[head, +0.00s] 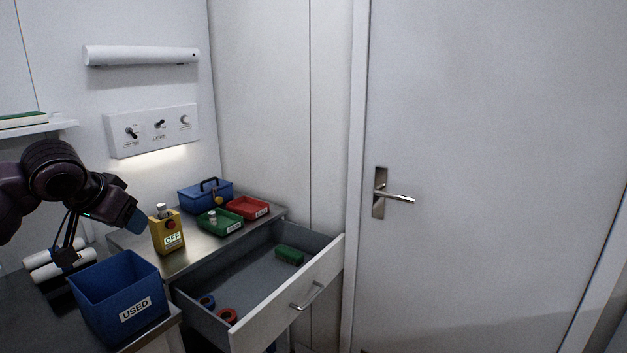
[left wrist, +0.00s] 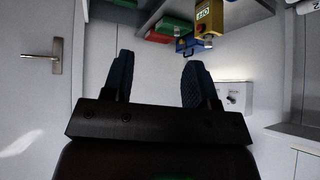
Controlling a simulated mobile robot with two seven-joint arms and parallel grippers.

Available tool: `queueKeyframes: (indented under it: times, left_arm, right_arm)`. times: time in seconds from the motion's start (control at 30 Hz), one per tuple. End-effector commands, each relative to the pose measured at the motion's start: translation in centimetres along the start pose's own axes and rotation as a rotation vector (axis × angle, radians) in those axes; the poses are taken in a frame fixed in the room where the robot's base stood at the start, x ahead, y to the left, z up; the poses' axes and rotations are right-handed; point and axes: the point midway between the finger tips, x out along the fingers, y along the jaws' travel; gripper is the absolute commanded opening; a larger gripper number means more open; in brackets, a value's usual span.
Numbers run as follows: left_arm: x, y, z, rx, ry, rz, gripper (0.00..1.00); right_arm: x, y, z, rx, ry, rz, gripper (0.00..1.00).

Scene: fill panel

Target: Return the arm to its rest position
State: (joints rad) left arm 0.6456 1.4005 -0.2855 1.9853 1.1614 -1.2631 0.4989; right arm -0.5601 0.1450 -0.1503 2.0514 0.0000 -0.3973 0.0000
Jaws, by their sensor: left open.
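My left arm comes in from the left in the head view, bent over the bench. Its gripper (head: 136,221) hangs left of the yellow box (head: 166,232) and above the blue bin. In the left wrist view the two dark blue fingers stand wide apart, so the gripper (left wrist: 158,80) is open. Nothing shows between the fingers. My right gripper is in neither view.
A blue bin labelled USED (head: 119,300) stands below the arm. The drawer (head: 285,315) is pulled out, holding a green block (head: 289,255) and rings. Red (head: 248,208) and green trays (head: 220,222) sit behind. A switch panel (head: 152,130) is on the wall.

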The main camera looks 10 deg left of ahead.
Motion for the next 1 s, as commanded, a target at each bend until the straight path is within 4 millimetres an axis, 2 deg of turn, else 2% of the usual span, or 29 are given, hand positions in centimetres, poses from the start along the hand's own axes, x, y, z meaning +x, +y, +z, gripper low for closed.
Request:
queueKeyframes:
  times: [0.03, 0.13, 0.23, 0.37, 0.47, 0.6, 0.77, 1.0]
  left_arm:
    - [1.6, 0.8, -0.1, 0.049, 0.061, 0.014, 0.53]
    - [4.4, 2.4, -0.1, 0.16, 0.203, 0.027, 0.53]
    - [7.1, 4.2, 0.9, 0.251, 0.328, 0.036, 0.53]
    - [10.2, 6.6, 3.5, 0.331, 0.453, 0.039, 0.53]
    - [12.1, 8.3, 6.2, 0.368, 0.527, 0.035, 0.53]
    - [14.2, 10.7, 10.6, 0.387, 0.601, 0.02, 0.53]
    - [15.9, 13.1, 16.6, 0.369, 0.638, -0.007, 0.53]
    - [17.1, 16.5, 27.0, 0.248, 0.588, -0.048, 0.53]
  right_arm:
    - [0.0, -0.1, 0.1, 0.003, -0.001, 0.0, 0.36]
    - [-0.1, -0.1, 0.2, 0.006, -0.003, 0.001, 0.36]
    - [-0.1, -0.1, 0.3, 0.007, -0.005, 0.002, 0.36]
    - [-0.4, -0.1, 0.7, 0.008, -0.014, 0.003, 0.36]
    - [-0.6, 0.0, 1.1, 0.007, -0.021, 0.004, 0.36]
    - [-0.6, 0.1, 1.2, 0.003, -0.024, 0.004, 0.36]
    - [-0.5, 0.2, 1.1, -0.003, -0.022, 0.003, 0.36]
    - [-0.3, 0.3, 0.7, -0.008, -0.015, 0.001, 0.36]
